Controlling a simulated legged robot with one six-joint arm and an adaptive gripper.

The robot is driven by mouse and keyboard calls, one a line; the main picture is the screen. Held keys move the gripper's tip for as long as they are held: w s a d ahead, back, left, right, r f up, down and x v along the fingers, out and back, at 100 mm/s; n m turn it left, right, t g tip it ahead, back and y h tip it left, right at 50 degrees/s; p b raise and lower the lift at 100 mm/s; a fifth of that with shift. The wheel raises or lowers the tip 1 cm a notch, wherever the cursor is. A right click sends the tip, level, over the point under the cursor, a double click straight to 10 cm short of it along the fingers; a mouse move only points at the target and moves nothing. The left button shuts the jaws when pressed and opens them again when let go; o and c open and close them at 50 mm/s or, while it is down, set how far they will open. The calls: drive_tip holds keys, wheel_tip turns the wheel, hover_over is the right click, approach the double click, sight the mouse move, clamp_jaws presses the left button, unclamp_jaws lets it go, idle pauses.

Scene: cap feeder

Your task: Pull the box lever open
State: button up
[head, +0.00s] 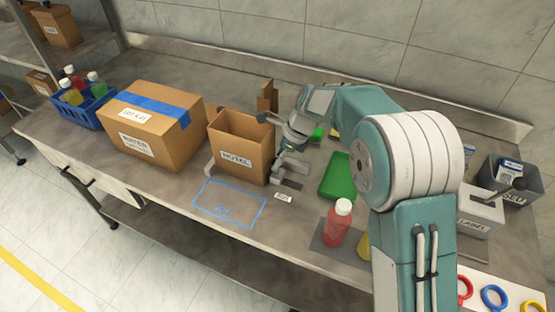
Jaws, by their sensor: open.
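An open-topped brown box (232,157) with a label that seems to read "HOTEL" stands upright at the middle of the bench. My gripper (272,147) is at its right side, with its fingers spread apart. One finger is by the box's top right rim and the other is lower, near its right face. I cannot tell whether they touch the box. A small grey bracket-like part (209,170) shows at the box's lower left. I cannot make out a lever for certain; the area behind my gripper is partly hidden.
A taped carton (150,146) and a blue crate of bottles (95,108) stand left. A blue outlined area (228,204) in front is bare. A red bottle (337,224), green tray (337,180) and white label box (480,212) are right, partly behind my arm.

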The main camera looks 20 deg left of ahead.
drive_tip(key=shift+s+f, duration=0.1)
drive_tip(key=shift+f, duration=0.15)
clamp_jaws()
drive_tip(key=shift+d, duration=2.3)
unclamp_jaws()
drive_tip(key=shift+a, duration=0.1)
drive_tip(key=v, duration=1.2)
drive_tip(key=shift+a+f, duration=0.1)
